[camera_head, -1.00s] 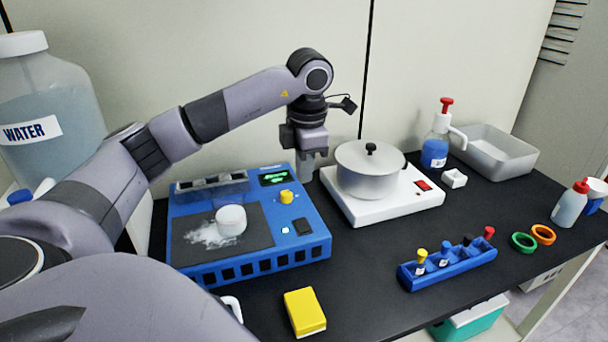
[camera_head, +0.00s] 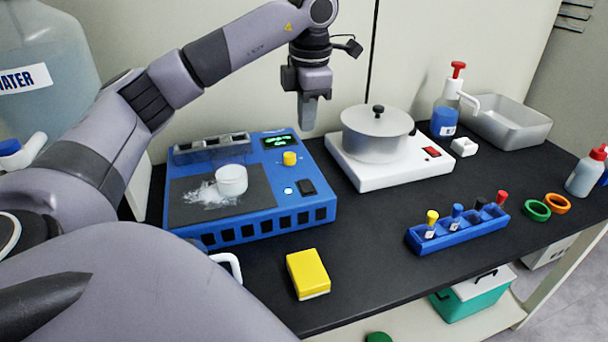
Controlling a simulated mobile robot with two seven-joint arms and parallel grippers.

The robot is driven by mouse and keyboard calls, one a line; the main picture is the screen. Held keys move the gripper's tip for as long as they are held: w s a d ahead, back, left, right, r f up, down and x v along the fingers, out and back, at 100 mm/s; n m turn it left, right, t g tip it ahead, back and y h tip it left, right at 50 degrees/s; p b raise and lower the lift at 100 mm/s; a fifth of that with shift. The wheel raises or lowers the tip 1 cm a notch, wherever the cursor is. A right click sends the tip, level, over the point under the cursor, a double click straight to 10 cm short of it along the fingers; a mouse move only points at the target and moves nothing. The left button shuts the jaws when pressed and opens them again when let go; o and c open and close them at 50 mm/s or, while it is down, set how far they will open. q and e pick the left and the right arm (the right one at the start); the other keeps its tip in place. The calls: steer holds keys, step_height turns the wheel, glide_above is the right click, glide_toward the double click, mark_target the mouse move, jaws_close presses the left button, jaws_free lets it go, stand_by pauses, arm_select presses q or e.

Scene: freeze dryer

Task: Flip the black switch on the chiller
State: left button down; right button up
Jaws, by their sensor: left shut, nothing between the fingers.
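The chiller (camera_head: 318,158) is a blue box on the black bench, with a frosted dark plate and a white round container (camera_head: 231,180) on top. Its black switch (camera_head: 307,187) is at the front right of its top, beside a small pale, lit round button (camera_head: 288,190) and in front of a yellow knob (camera_head: 290,158). My left gripper (camera_head: 308,124) is shut and empty, pointing down. In the picture it appears above and behind the switch, near the chiller's back right corner, apart from the switch. My right gripper is not in view.
A white hot plate (camera_head: 390,178) with a lidded pot (camera_head: 375,137) stands right of the chiller. A yellow block (camera_head: 308,272) and a blue vial rack (camera_head: 460,235) are in front. A large water jug (camera_head: 45,90) is at left. The wall rises behind.

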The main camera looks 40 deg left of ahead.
mark_target(303, 184)
arm_select(q)
steer(key=f, duration=0.4)
steer(key=a+f, duration=0.1)
steer(key=f, duration=0.9)
steer(key=shift+w+a, duration=0.25)
steer(key=shift+w, duration=0.1)
steer(key=shift+a+f+h+p, duration=0.15)
steer(key=shift+f+h+p, duration=0.15)
steer(key=shift+h+p, duration=0.1)
steer(key=shift+f, duration=0.1)
steer(key=shift+s, duration=0.1)
